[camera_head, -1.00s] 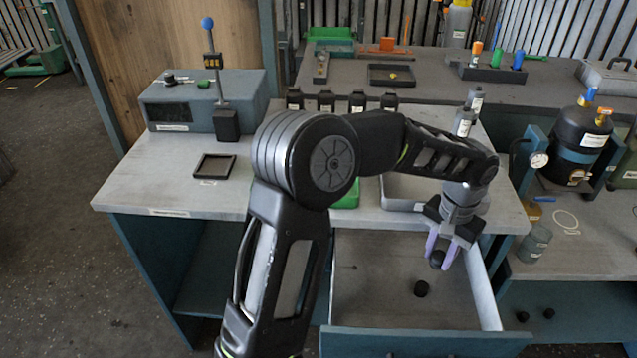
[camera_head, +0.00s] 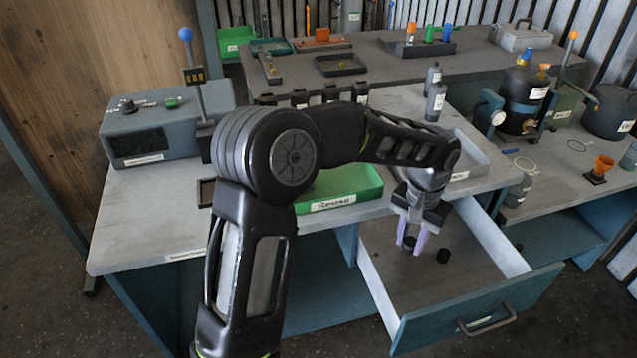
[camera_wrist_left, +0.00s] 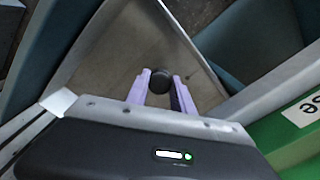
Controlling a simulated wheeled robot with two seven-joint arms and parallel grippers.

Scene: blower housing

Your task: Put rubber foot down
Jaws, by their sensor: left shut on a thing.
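My left gripper (camera_head: 411,248) is over the open drawer, with its purple fingers pointing down. It is shut on a small black rubber foot (camera_head: 409,243). The held foot also shows in the left wrist view (camera_wrist_left: 160,82), between the two fingertips. The drawer (camera_head: 388,302) is pulled out from under the bench. I cannot tell whether the held foot touches the drawer floor. My right gripper is not in view.
A green tray (camera_head: 343,199) with a white label stands on the bench beside my left arm. A grey tray (camera_head: 476,160) is right of the arm, above the drawer. A grey box (camera_head: 160,130) with a blue-topped post is at the left. The drawer's walls surround the gripper.

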